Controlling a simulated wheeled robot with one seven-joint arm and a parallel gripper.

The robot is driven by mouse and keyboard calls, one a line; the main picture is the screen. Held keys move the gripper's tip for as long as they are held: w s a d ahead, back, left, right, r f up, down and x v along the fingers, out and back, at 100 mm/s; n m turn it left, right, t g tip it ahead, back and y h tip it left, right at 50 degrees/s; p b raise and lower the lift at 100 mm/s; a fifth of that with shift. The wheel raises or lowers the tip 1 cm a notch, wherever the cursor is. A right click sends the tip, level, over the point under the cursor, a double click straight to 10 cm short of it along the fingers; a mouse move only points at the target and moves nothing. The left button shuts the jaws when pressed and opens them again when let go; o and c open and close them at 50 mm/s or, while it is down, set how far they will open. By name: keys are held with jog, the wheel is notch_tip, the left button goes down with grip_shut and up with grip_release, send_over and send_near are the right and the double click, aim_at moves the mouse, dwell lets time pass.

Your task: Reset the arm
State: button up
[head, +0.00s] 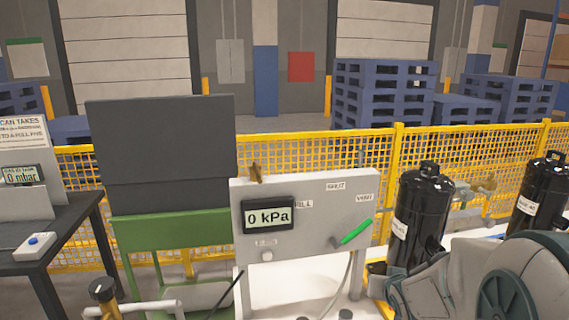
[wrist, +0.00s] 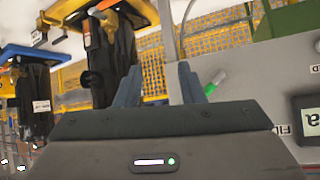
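My gripper (wrist: 160,86) shows in the wrist view with its two blue-grey fingers apart. Nothing is seen held between them; a pale pole or pipe shows in the gap, apparently behind. My arm (head: 470,282) fills the lower right of the head view, bent, and I cannot make out its gripper there. A light grey panel (head: 305,238) stands in the middle with a display (head: 268,216) reading 0 kPa. Its green lever (head: 356,231) slants up to the right, toward the VENT label. The green lever also shows in the wrist view (wrist: 213,83), right of the fingers.
Black cylinders (head: 422,215) (head: 540,195) stand right of the panel, close to my arm. A yellow mesh fence (head: 310,155) runs behind. A dark board on a green stand (head: 160,235) is to the left, and a dark table (head: 60,235) beyond it.

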jog(key=s+a+r+n+g, duration=0.1)
jog(key=s+a+g, duration=0.2)
jog(key=s, duration=0.7)
jog(key=s+a+r+n+g+y, duration=0.1)
jog(key=s+a+g, duration=0.3)
jog(key=s, duration=0.7)
jog(key=shift+s+a+r+n, duration=0.3)
jog(key=shift+a+r, duration=0.3)
jog(key=shift+a, duration=0.25)
jog(key=shift+o, duration=0.3)
dwell(2.3)
